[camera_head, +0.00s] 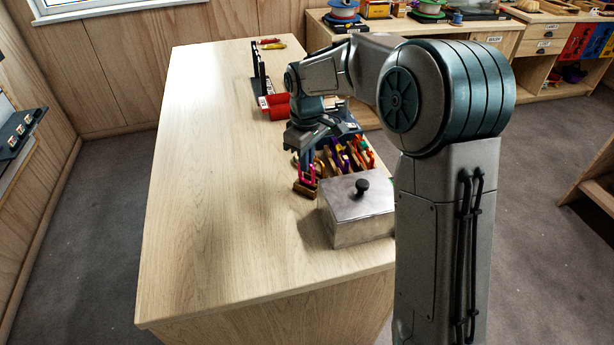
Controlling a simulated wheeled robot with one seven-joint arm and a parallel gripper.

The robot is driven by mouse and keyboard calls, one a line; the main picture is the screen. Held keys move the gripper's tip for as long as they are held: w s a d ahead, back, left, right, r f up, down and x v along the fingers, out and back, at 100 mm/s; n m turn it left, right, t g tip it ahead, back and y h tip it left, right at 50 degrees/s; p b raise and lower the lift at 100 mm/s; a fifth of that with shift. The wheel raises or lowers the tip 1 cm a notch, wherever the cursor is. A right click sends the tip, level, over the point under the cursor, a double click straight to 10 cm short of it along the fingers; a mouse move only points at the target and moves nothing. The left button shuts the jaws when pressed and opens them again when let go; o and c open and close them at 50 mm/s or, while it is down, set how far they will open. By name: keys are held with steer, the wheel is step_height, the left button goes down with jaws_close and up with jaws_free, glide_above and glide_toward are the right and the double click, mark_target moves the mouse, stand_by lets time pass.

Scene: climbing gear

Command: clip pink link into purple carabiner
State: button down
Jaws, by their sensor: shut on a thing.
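A pink link (312,176) shows as a small upright pink shape just below my gripper (308,158), at the near left end of a row of coloured gear. My gripper points down over the table and appears shut on the pink link; its fingertips are small and partly hidden by the wrist. A small dark brown block (304,189) is directly under the link; I cannot tell whether they touch. I cannot make out the purple carabiner for certain among the small coloured pieces beside the gripper.
A grey metal box (352,219) with a black knob stands close in front. Several coloured pieces (345,155) stand behind it. The left half of the wooden table (210,200) is clear.

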steer(key=shift+r+p, duration=1.65)
steer(key=shift+r, duration=0.75)
steer(key=shift+w+d+r+n+p, duration=0.2)
steer(key=shift+w+d+n+p, duration=0.75)
steer(key=shift+w+d+n, duration=0.6)
steer(key=shift+w+d+r+n+p, duration=0.2)
steer(key=shift+w+d+n+p, duration=0.75)
steer(key=shift+w+d+n, duration=0.6)
steer(key=shift+w+d+r+n+p, duration=0.2)
steer(key=shift+w+d+n+p, duration=0.85)
steer(key=shift+w+n, duration=0.75)
steer(key=shift+s+d+f+b, duration=0.15)
steer(key=shift+f+b, duration=0.35)
steer(key=shift+f, duration=0.4)
steer(key=shift+s+f+b, duration=0.1)
steer(key=shift+f+b, duration=0.35)
steer(key=shift+f, duration=0.45)
steer(key=shift+w+a+p, duration=0.2)
steer(key=shift+w+p, duration=0.2)
steer(key=shift+w, duration=0.15)
steer(key=shift+w+a+p, duration=0.15)
steer(key=shift+w+p, duration=0.2)
steer(key=shift+w, duration=0.15)
steer(key=shift+w+a, duration=0.1)
steer(key=shift+w, duration=0.2)
